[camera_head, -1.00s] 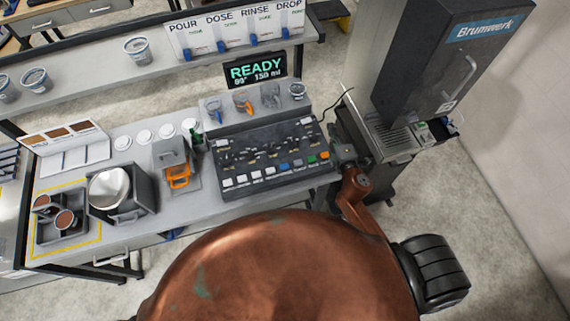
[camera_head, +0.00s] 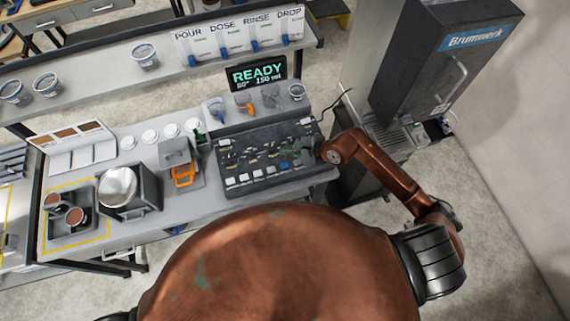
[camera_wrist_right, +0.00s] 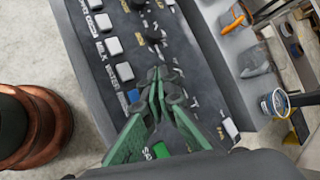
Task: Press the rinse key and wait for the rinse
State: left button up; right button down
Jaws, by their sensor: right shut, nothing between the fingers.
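The dark control panel (camera_head: 262,148) lies on the counter, with a front row of white keys, a blue key (camera_head: 284,167) and rows of small controls. The display (camera_head: 257,73) above reads READY. My right gripper (camera_head: 312,152) is over the panel's right part and hides its right-hand keys. In the right wrist view my green fingers (camera_wrist_right: 156,78) are together and empty, close over the panel (camera_wrist_right: 190,75); contact cannot be told. The blue key (camera_wrist_right: 133,96) is left of the fingers, and a green key (camera_wrist_right: 160,150) shows between their bases. The rinse key's label is unreadable. My left gripper is out of view.
The tall Brumwerk machine (camera_head: 432,55) stands to the right. A sign reading POUR DOSE RINSE DROP (camera_head: 240,33) is at the back.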

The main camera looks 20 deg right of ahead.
aim_at(286, 166)
jog(key=shift+f, duration=0.15)
notch_tip(286, 166, down, 8)
jog(key=b, duration=0.5)
jog(key=shift+f+b, duration=0.25)
jog(key=shift+b, duration=0.25)
dwell(1.1)
jog(key=shift+f+b, duration=0.45)
jog(key=shift+f+b, duration=0.45)
jog(key=shift+b, duration=0.05)
dwell(0.5)
dwell(0.3)
jog(key=shift+r+p, duration=0.55)
jog(key=shift+r, duration=0.4)
